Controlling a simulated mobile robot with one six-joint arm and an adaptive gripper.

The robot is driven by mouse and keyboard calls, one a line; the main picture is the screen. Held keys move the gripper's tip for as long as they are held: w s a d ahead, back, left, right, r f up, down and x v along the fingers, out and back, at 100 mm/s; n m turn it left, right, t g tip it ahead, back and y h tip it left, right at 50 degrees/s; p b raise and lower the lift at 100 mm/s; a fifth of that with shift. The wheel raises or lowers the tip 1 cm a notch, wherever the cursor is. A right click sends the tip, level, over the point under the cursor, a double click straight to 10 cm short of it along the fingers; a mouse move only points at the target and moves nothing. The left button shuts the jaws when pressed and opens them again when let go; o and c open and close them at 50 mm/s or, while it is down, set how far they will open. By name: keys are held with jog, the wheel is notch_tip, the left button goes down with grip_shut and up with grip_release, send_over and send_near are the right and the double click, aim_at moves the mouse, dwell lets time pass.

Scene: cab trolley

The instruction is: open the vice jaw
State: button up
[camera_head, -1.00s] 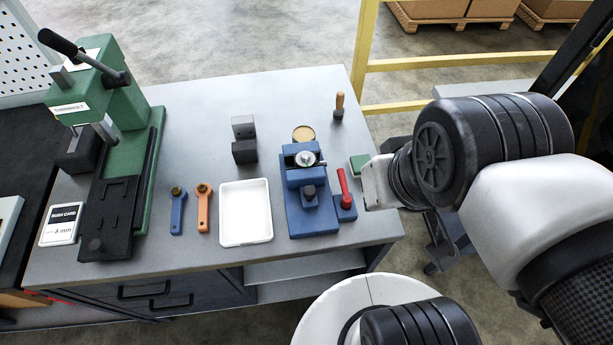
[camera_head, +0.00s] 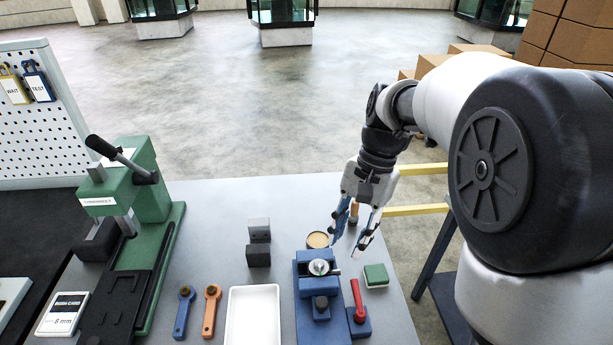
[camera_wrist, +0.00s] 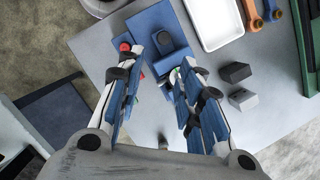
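The blue vice (camera_head: 308,325) stands on the grey bench top, with a round metal knob (camera_head: 318,267) at its far end. A red-handled lever (camera_head: 358,300) on a blue block stands at its right side. My gripper (camera_head: 346,248) points down above the bench, behind and slightly right of the vice. Its two fingers are spread, with nothing between them. In the wrist view, the fingers of my gripper (camera_wrist: 175,58) reach toward the vice (camera_wrist: 152,22) and hide part of it. I cannot tell how wide the jaw gap is.
A green press (camera_head: 150,215) stands further left. A round tan dish (camera_head: 317,239) lies behind the vice, a green pad (camera_head: 376,275) to its right.

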aim_at(322, 301)
jog(key=shift+m+g+y, duration=0.3)
jog(key=shift+m+g, duration=0.2)
jog(key=shift+m, duration=0.1)
jog(key=w+b+x, duration=0.1)
jog(key=b+x, duration=0.1)
jog(key=x, duration=0.4)
jog(key=b+x, duration=0.2)
jog(key=x, duration=0.4)
jog(key=w+f+b+x, duration=0.1)
jog(key=b+x, duration=0.1)
jog(key=x, duration=0.5)
jog(key=shift+w+d+f, duration=0.1)
jog(key=shift+w+d, duration=0.1)
jog(key=shift+w, duration=0.1)
jog(key=shift+c, duration=0.4)
grip_shut()
